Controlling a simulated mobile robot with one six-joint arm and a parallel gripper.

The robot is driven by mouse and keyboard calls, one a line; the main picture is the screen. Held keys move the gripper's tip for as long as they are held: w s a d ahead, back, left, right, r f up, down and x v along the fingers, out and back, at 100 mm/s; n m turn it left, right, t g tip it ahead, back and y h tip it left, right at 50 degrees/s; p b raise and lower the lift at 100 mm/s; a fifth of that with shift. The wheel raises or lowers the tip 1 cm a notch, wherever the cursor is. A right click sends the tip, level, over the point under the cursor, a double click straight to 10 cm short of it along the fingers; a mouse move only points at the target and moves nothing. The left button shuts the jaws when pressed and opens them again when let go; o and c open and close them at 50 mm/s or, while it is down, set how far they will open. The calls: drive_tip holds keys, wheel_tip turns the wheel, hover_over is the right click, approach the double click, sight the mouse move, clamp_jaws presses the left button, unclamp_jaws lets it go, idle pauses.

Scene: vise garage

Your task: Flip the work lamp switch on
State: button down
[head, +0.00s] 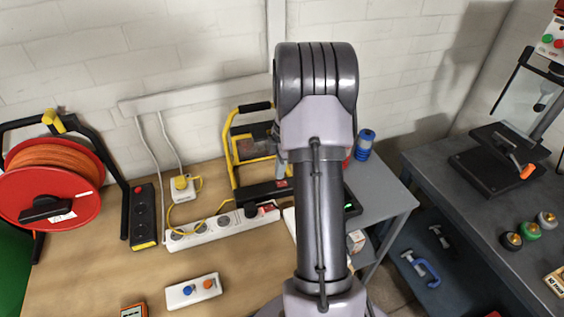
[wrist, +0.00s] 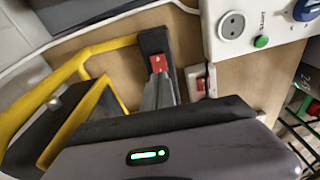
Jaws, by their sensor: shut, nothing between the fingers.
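The work lamp (head: 235,160) has a yellow frame and a dark panel with no visible glow; it stands on the bench. Its red switch (head: 283,184) sits on the black foot bar. In the wrist view the yellow frame (wrist: 60,82) is at left and the red switch (wrist: 158,63) is on the black bar at upper middle. My gripper (wrist: 159,80) is shut and empty. Its fingertips appear right at the near edge of the red switch; I cannot tell whether they touch.
A white power strip (head: 205,232) lies in front of the lamp, with a small red switch (wrist: 200,84) near its end. A red cable reel (head: 45,190) stands at left. A box with blue and orange buttons (head: 192,291) is at front.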

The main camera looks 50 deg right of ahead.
wheel_tip(320, 180, down, 2)
drive_tip(key=shift+a+f+b, duration=0.1)
drive_tip(key=shift+f+b, duration=0.15)
drive_tip(key=shift+b, duration=0.1)
